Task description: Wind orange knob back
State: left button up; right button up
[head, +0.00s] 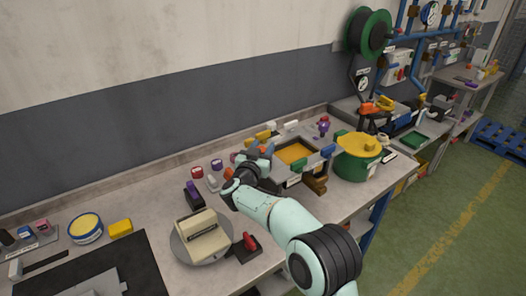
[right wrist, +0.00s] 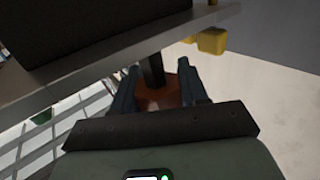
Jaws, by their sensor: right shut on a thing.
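My right gripper (head: 258,152) is at the left side of a grey box with an orange top face (head: 295,153), on the bench. In the right wrist view, the two dark fingers of the right gripper (right wrist: 162,86) stand on either side of a dull orange round knob (right wrist: 158,99). A dark post (right wrist: 152,70) runs from the knob toward a grey slab edge. The gripper is shut on the knob. In the head view the knob is hidden behind my wrist and fingers. My left gripper is in neither view.
A green pot with a yellow lid (head: 358,145) stands right of the box. A round grey turntable (head: 178,247) carries a cream block (head: 202,235). Small red and white pieces lie left of my gripper. The wall runs close behind.

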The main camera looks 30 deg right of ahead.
jog(key=n+t+y+b, duration=0.1)
jog(key=y+b, duration=0.1)
jog(key=n+t+y+b, duration=0.3)
jog(key=n+y+b, duration=0.1)
jog(key=y+b, duration=0.1)
jog(key=shift+w+a+f+t, duration=0.2)
jog(key=shift+a+t, duration=0.05)
jog(key=shift+t, duration=0.15)
jog(key=n+y+b, duration=0.1)
jog(key=b, duration=0.1)
jog(key=n+y+b, duration=0.1)
jog(key=y+b, duration=0.1)
jog(key=b, duration=0.1)
jog(key=shift+w+a+t+b, duration=0.1)
jog(key=shift+a+t+b, duration=0.1)
jog(key=shift+t+b, duration=0.2)
jog(key=shift+r+n+y+b, duration=0.1)
jog(key=shift+n+y+b, duration=0.2)
jog(key=shift+n+b, duration=0.1)
jog(key=shift+r, duration=0.15)
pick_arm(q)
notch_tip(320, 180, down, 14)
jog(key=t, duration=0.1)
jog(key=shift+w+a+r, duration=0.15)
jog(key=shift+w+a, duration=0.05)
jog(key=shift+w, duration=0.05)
pick_arm(e)
jog(key=shift+a, duration=0.1)
jog(key=o, duration=1)
jog(key=shift+c, duration=0.2)
